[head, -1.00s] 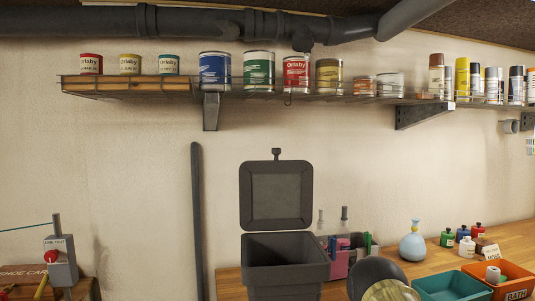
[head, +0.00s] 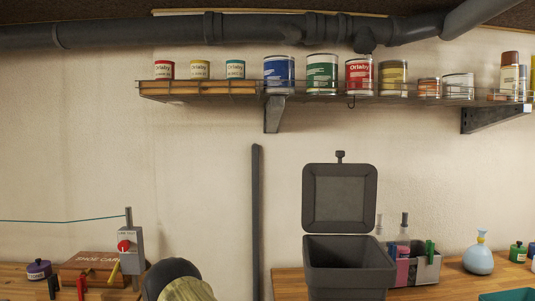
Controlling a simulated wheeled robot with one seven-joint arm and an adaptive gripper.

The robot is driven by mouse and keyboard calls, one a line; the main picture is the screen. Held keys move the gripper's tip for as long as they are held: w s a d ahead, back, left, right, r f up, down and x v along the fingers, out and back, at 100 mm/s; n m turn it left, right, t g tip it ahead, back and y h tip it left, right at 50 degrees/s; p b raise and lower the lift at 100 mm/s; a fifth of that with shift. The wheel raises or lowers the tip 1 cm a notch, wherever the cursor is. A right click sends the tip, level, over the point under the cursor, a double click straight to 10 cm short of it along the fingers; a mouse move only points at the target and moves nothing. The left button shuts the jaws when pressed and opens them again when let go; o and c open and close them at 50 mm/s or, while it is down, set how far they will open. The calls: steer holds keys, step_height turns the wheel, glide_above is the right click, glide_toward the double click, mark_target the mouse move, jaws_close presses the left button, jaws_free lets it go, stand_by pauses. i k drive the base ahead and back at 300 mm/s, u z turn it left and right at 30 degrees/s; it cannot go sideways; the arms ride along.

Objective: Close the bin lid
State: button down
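The dark grey bin (head: 348,272) stands at the front of the wooden worktop, right of centre in the head view. Its square lid (head: 340,197) is open, standing upright behind the bin's mouth with its inner side facing me. A small tab sticks up from the lid's top edge. The lid touches nothing in front of it, and the bin's dark opening shows below it. A rounded dark and yellowish part of my arm shows at the bottom edge, left of the bin. My gripper's fingers are not in view.
A grey caddy with bottles (head: 425,268) stands close to the bin's right, then a light blue flask (head: 478,257). A wire shelf of paint cans (head: 322,72) hangs above the lid. A dark upright pole (head: 256,220) stands left of the bin. A left bench holds a wooden box (head: 92,267).

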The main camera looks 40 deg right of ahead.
mark_target(339, 198)
steer(key=u, duration=0.9)
steer(key=k, duration=0.95)
steer(key=z, duration=2)
